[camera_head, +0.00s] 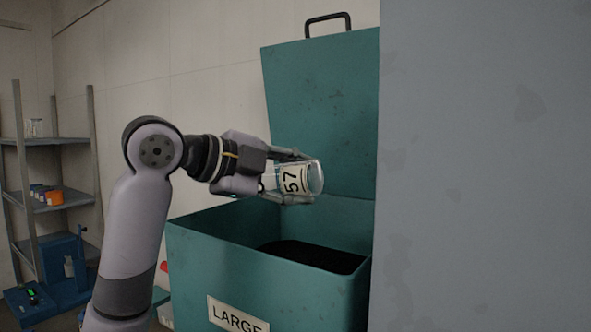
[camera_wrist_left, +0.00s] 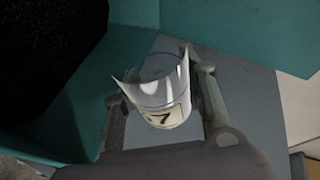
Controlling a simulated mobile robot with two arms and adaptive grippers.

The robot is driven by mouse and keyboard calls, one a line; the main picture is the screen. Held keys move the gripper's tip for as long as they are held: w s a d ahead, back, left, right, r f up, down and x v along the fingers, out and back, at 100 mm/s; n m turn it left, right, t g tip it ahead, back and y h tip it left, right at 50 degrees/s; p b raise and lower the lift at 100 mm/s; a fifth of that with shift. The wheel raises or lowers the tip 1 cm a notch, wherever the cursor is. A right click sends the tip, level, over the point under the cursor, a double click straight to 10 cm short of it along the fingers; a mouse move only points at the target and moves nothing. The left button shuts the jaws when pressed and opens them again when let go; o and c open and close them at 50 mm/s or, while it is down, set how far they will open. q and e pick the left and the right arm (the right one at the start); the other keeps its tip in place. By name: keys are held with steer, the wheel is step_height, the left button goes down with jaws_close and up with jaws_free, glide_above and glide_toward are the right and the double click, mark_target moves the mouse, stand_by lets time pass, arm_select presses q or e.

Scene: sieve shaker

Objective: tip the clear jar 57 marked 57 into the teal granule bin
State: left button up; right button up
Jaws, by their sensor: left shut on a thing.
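The clear jar 57 (camera_head: 299,178) carries a pale label with a dark 57 and lies on its side, about level, in the head view. My left gripper (camera_head: 291,178) is shut on it, one finger on each side, above the teal granule bin (camera_head: 230,262). The bin's lid (camera_head: 325,100) stands open at the back. Dark granules (camera_head: 312,256) lie inside the bin below the jar. In the left wrist view the jar (camera_wrist_left: 160,95) sits between the fingers, with part of its label showing. I cannot tell whether the jar holds anything. My right gripper is not in view.
A large grey panel (camera_head: 485,170) fills the right side, close to the bin. A shelf rack (camera_head: 60,142) with glass jars and small coloured boxes stands at the left. A blue device (camera_head: 62,268) stands low beside it. The bin's front has a LARGE label (camera_head: 237,315).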

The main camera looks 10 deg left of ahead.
arm_select(q)
steer(key=shift+s+d+r+m+y+p, duration=0.1)
steer(key=shift+s+d+m+y+p, duration=0.1)
steer(key=shift+m+y+p, duration=0.35)
steer(key=shift+f, duration=0.25)
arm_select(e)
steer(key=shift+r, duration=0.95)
arm_select(q)
steer(key=shift+w, duration=0.1)
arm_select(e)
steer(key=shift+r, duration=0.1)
arm_select(q)
steer(key=shift+r+m+y+p, duration=0.15)
steer(key=shift+m+y+p, duration=0.1)
steer(key=shift+p, duration=0.1)
steer(key=m+y+p, duration=0.1)
steer(key=p, duration=0.2)
steer(key=shift+d+m+y, duration=0.15)
steer(key=shift+m+y, duration=0.15)
steer(key=shift+d+f+m+y+p, duration=0.1)
steer(key=shift+f+m+y+p, duration=0.25)
steer(key=shift+p, duration=0.2)
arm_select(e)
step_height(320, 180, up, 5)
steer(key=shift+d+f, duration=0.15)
